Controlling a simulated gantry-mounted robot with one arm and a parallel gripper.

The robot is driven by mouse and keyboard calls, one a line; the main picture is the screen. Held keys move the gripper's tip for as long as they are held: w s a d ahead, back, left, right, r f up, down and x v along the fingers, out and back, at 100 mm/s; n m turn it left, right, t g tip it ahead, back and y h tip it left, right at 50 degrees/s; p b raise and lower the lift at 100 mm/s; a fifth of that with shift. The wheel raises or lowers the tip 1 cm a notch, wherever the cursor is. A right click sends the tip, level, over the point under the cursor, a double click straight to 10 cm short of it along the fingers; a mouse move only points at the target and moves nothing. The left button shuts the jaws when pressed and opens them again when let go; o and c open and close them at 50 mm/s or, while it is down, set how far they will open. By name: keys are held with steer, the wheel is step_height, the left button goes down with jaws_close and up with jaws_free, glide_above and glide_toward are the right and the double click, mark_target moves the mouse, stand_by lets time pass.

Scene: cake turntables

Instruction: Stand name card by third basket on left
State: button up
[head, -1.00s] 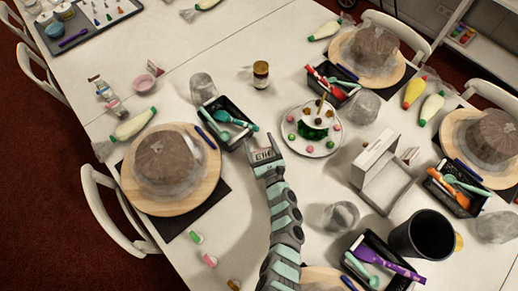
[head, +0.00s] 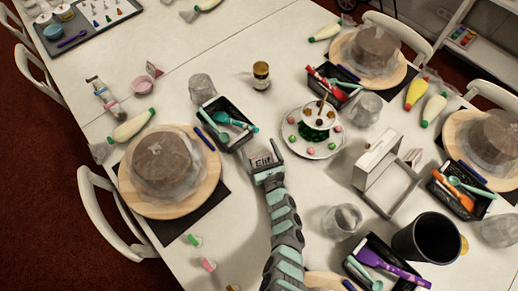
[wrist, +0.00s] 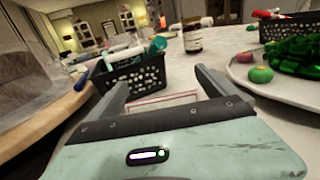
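The name card (head: 262,160), white with dark lettering that looks like "Elif", sits between the two fingers of my gripper (head: 265,150). In the wrist view the fingers (wrist: 160,85) stand apart, and the card's pale, red-lined edge (wrist: 163,103) spans the gap, its ends seeming to meet both fingers. A black basket (head: 238,140) with teal tools is just beyond and left of my gripper; it also shows in the wrist view (wrist: 130,80), ahead of the left finger. Whether the card's base touches the table is hidden.
A wrapped cake on a wooden turntable (head: 205,190) stands left of my gripper. A tiered stand on a white plate (head: 318,152) is close on the right. A clear cup (head: 201,86) and a brown jar (head: 261,75) are behind.

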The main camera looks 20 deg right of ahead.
steer(key=shift+r, duration=0.2)
steer(key=shift+s+p, duration=0.3)
steer(key=shift+p, duration=0.05)
steer(key=s+p, duration=0.1)
steer(key=s, duration=0.2)
steer(key=s+p, duration=0.1)
steer(key=s, duration=0.3)
steer(key=shift+a, duration=0.2)
